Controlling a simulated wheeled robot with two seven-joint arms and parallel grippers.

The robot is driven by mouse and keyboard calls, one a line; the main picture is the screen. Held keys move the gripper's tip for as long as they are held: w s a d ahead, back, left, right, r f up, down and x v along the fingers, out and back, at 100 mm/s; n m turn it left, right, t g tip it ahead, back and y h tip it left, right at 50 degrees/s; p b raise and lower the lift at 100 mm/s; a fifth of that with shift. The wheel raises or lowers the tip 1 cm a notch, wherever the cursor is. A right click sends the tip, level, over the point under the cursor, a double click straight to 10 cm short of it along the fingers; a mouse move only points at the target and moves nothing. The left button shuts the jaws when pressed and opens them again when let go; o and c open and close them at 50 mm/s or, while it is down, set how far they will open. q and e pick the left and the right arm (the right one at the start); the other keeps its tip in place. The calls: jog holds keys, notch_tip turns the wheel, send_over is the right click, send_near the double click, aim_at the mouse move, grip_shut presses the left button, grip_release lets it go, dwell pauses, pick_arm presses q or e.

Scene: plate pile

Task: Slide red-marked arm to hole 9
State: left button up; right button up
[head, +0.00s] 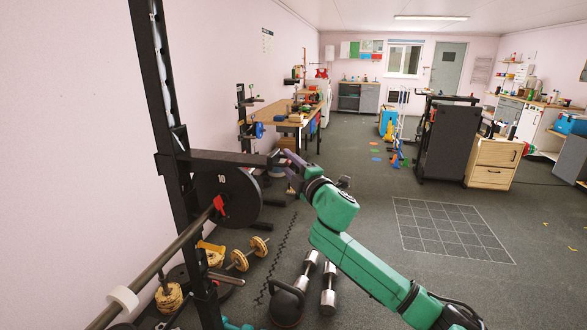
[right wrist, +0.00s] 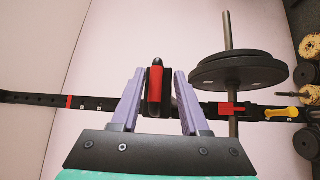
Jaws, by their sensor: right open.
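The rack upright (head: 164,90) is a tall black post with a row of holes at the left of the head view. A black arm (head: 225,157) sticks out from it to the right. In the right wrist view the red-marked arm (right wrist: 155,82) points toward the camera, with a red strip on its end. My right gripper (head: 291,168) is at the arm's free end. Its two purple fingers (right wrist: 158,78) are open, one on each side of the arm, with visible gaps. The hole numbers cannot be read. My left gripper is not in view.
A barbell (head: 150,272) with a black plate (head: 228,197) and a red clip lies just below the arm. Dumbbells (head: 329,288) and a kettlebell (head: 287,303) stand on the floor. A red band (right wrist: 69,101) marks the upright. The floor to the right is mostly clear.

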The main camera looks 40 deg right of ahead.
jog(key=b+v, duration=0.2)
jog(key=v, duration=1.2)
jog(key=shift+s, duration=0.25)
jog(key=shift+d+f, duration=0.1)
